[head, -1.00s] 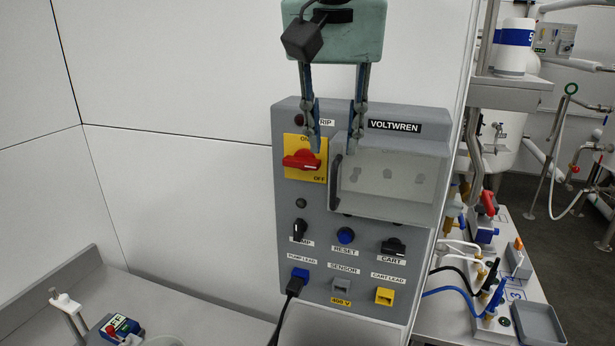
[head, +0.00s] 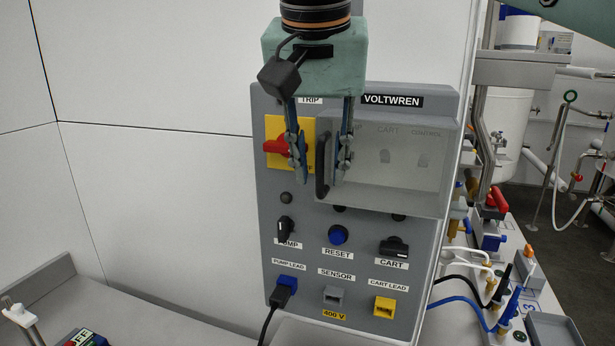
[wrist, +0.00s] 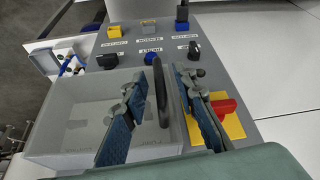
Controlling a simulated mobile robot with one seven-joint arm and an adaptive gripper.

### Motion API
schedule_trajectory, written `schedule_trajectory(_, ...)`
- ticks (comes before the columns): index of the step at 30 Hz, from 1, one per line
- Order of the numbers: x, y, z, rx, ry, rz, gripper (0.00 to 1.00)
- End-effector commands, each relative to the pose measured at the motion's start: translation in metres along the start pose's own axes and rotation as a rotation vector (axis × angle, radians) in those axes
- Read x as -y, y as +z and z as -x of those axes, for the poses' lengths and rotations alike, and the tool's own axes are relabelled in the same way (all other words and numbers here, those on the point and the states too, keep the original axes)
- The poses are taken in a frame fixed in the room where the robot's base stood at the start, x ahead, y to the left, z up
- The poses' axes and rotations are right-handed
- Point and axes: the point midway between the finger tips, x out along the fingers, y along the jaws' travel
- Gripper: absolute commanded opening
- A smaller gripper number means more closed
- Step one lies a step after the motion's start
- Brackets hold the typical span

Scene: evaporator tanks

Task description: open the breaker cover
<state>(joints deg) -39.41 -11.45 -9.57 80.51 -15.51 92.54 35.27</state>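The breaker cover (head: 395,185) is a translucent box lid on the right upper part of the grey VOLTWREN panel (head: 360,265). It looks closed, with breaker shapes faint behind it. Its black upright handle (head: 321,165) is at its left edge. My gripper (head: 320,180) is open, with one finger on each side of the handle. In the wrist view the handle (wrist: 161,90) also stands between the separated fingers of my gripper (wrist: 161,76), and the cover (wrist: 80,115) lies to the left. I cannot tell whether either finger touches the handle.
A red rotary switch (head: 276,146) on a yellow plate sits close beside the left finger. Knobs, a blue reset button (head: 338,235) and lead sockets are below the cover. A black cable (head: 270,322) hangs from the pump lead socket. A bench with valves stands right.

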Motion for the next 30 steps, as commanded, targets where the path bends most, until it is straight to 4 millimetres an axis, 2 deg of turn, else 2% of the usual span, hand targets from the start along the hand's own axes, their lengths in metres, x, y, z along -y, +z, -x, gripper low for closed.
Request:
schedule_trajectory(12,0.0002,0.0027,-0.0033,0.0,0.0,0.0,0.26)
schedule_trajectory(20,0.0002,0.0027,-0.0034,0.0,0.0,0.0,0.0)
schedule_trajectory(30,0.0002,0.0026,-0.0034,-0.001,0.0,0.0,0.0)
